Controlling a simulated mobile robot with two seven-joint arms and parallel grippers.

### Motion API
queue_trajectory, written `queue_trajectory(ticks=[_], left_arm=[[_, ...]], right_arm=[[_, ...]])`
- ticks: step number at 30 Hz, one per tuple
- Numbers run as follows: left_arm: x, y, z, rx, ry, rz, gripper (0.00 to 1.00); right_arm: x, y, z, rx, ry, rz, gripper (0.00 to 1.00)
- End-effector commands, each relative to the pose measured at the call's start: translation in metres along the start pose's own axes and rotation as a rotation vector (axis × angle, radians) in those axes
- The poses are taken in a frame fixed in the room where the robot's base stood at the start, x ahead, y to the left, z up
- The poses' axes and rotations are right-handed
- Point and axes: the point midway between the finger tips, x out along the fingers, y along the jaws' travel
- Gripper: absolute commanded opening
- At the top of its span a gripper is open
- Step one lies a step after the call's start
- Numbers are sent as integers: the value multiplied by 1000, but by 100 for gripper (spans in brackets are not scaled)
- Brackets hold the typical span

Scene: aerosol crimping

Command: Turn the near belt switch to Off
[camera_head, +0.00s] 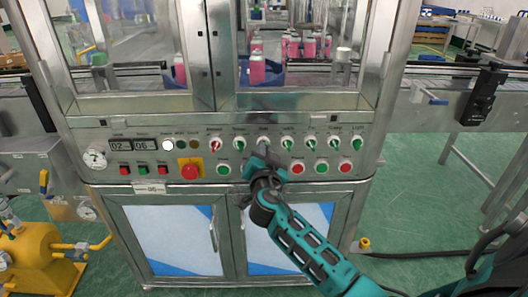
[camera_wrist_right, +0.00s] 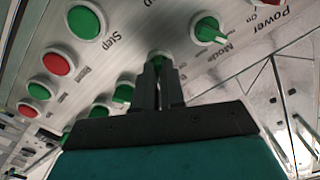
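The control panel (camera_head: 130,180) carries an upper row of rotary switches. My right gripper (camera_head: 263,158) reaches up to the third switch from the left in this row and largely hides it. In the right wrist view, my right gripper's dark fingers (camera_wrist_right: 158,75) are close together on either side of this switch's handle, with a bit of its green dial (camera_wrist_right: 180,68) showing. They look shut on it. Its label is too small or covered to read. The neighbouring Mode switch (camera_wrist_right: 209,29) is green with a white pointer. My left gripper is not in view.
Other switches, such as a red one (camera_head: 215,145) and a green one (camera_head: 287,144), sit close on both sides. Push buttons (camera_head: 297,168) line the row below, with a red emergency stop (camera_head: 190,171) at left. Glass doors (camera_head: 285,50) stand above.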

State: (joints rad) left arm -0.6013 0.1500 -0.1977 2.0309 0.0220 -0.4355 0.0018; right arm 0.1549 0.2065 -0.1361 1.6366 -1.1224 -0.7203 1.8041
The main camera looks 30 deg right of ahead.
Motion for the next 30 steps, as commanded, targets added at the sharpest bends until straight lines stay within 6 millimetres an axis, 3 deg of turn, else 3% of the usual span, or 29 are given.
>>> queue_trajectory(ticks=[3, 17, 30], left_arm=[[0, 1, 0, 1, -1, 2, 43], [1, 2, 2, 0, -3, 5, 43], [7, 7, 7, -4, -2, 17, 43]], right_arm=[[0, 0, 0, 0, 0, 0, 0], [0, 0, 1, -25, 0, 0, 0], [0, 1, 2, -315, 0, 1, 0]])
